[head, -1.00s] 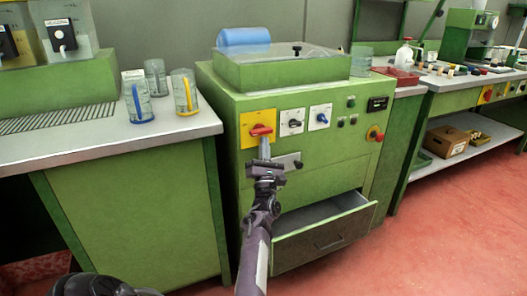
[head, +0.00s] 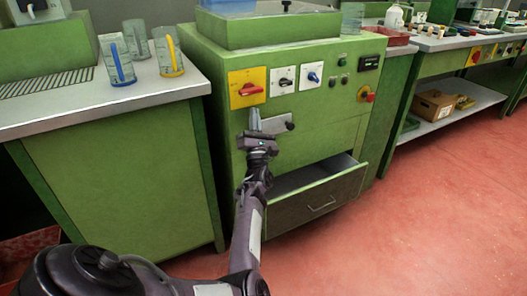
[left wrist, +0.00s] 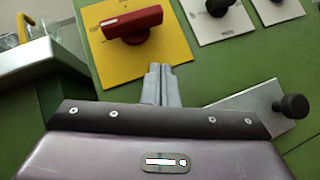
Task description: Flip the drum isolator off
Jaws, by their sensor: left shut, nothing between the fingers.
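A red rotary handle (head: 250,89) sits on a yellow plate (head: 235,101) on the green cabinet's front. In the left wrist view the red handle (left wrist: 132,22) lies roughly crosswise, slightly tilted, with a white mark toward its left end. The plate's lettering is too small to read. My left gripper (head: 255,112) is shut and empty. Its fingertips point up just below the yellow plate, apart from the handle; they also show in the left wrist view (left wrist: 160,70). My right gripper is not in view.
Two more switches, one black (head: 284,82) and one blue (head: 312,78), sit right of the yellow plate. A red button (head: 367,94) is farther right. A metal latch plate with a dark knob (head: 290,126) is beside my fingers. Below, a drawer (head: 318,205) stands open.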

